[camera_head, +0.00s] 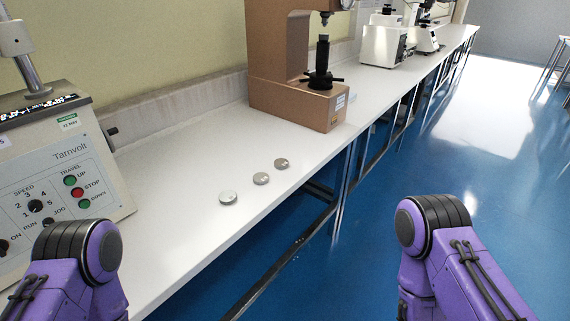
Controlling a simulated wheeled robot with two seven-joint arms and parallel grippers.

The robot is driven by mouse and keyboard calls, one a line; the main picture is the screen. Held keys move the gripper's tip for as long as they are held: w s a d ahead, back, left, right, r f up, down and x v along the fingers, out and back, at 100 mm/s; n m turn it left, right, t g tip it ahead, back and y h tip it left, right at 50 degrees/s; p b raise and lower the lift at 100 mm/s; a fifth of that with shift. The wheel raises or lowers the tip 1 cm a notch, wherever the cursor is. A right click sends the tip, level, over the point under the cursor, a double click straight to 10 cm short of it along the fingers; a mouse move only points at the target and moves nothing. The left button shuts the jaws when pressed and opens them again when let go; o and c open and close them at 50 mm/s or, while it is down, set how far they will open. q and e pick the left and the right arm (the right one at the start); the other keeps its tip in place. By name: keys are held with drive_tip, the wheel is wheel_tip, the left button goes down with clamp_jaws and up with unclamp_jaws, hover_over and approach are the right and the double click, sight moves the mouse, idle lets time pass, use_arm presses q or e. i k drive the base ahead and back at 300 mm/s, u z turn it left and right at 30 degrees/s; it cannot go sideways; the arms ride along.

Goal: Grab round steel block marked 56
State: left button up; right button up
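Three small round steel blocks lie in a slanting row on the white bench. The near block (228,197) is the brightest, the middle block (261,179) is greyer, and the far block (281,163) lies closest to the brown tester. Faint dark marks show on their tops, but they are too small to read, so I cannot tell which one is marked 56. My purple left arm shows at the lower left and my purple right arm at the lower right. Neither gripper is in the picture.
The white bench (185,225) has clear room around the blocks. The Tarnvolt control box (60,170) stands at the left. A brown hardness tester (275,60) stands behind the blocks, with white instruments (383,45) beyond. Blue floor (450,150) lies right of the bench edge.

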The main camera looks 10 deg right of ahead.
sight(227, 197)
drive_tip(key=z, duration=1.35)
drive_tip(key=i, duration=1.9)
drive_tip(key=u, duration=1.55)
